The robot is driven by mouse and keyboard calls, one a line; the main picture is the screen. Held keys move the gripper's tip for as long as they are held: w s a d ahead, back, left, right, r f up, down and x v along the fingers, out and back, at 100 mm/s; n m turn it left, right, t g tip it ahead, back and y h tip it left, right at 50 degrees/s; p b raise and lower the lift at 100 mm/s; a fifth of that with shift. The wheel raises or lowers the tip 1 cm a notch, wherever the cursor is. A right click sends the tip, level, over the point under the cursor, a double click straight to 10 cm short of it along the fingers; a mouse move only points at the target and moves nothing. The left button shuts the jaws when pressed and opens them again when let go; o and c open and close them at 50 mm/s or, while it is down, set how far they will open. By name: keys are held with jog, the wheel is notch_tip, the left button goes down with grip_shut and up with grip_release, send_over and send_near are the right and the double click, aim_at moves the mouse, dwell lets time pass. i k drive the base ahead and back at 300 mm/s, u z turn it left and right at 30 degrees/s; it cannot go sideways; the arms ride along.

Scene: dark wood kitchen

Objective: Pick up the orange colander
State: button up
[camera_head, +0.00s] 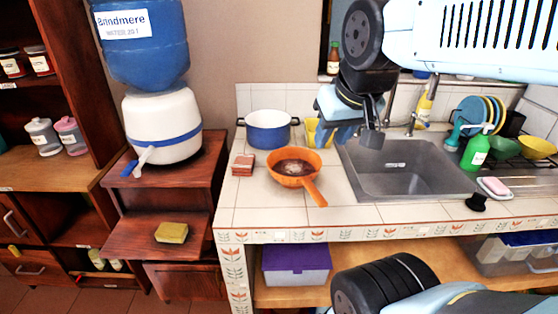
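The orange colander (292,166) sits upright on the tiled counter, left of the sink. Its bowl has a patterned inside, and its handle (315,192) points toward the counter's front edge, down and right. My gripper (358,135) is above and right of the colander, in front of the sink's back left corner. Its fingers point down, look apart and hold nothing visible. It does not touch the colander.
A blue pot (268,130) stands behind the colander, with a yellow item (317,132) beside it. A small reddish-brown block (243,164) lies left. The sink (405,165) is right; a black stopper (476,202) lies near its front. The counter in front is clear.

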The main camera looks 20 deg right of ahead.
aim_at(294, 167)
jog(key=u, duration=0.1)
jog(key=i, duration=0.2)
jog(key=z, duration=0.6)
jog(key=k, duration=0.75)
jog(key=z, duration=0.45)
